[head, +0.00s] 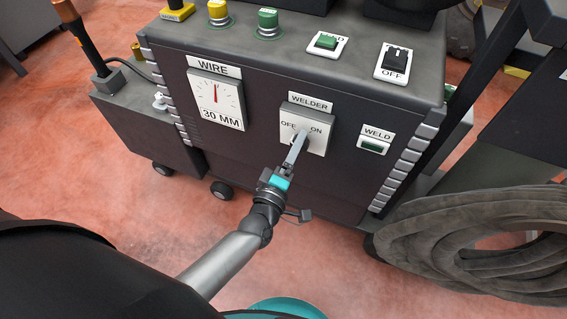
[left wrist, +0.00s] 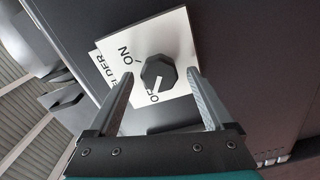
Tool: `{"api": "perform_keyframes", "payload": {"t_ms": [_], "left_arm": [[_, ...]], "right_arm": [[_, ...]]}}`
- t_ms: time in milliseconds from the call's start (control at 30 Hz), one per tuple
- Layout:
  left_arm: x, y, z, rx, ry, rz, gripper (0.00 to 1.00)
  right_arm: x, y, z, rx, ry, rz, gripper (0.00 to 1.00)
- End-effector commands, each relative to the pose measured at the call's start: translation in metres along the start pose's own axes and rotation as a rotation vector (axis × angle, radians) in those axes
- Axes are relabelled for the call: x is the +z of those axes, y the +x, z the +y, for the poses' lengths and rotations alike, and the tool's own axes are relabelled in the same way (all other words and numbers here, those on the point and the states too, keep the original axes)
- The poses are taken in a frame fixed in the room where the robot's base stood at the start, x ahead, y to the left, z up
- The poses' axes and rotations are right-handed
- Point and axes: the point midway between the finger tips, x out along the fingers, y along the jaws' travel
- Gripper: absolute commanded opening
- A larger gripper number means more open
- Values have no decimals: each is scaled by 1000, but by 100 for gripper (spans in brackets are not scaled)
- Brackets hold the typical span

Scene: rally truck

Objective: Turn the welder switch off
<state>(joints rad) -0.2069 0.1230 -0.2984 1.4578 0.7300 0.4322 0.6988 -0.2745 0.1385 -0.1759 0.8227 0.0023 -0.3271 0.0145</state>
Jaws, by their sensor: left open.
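The welder switch is a dark faceted knob (left wrist: 158,73) on a white plate (head: 318,117) marked WELDER, OFF and ON, on the front of the dark machine. In the left wrist view, the knob's white mark points toward the word OFF. My left gripper (head: 297,146) reaches up to the plate and hides the knob in the head view. In the left wrist view, its two fingers are open, one on each side of the knob, with gaps visible. My right gripper is not in view.
The machine front (head: 260,155) also carries a WIRE gauge (head: 216,101) and a WELD indicator (head: 373,147). A black rocker switch (head: 396,60) and a green button (head: 326,42) sit on top. A coiled hose (head: 430,232) lies at the right. Red floor (head: 130,215) is clear at the left.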

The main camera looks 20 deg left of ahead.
Motion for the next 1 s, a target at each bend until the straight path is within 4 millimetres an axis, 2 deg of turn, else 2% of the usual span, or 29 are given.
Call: {"api": "perform_keyframes", "payload": {"t_ms": [100,267,600,800,1000], "left_arm": [[0,-17,0,-3,1,-2,86],[0,-52,0,-6,1,-3,86],[0,-124,1,-4,0,-3,86],[0,-144,0,-1,0,-1,86],[0,-148,0,0,-1,-1,86]], "right_arm": [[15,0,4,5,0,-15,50],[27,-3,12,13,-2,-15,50],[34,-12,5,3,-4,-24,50],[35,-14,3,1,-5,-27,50],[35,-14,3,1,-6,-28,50]]}}
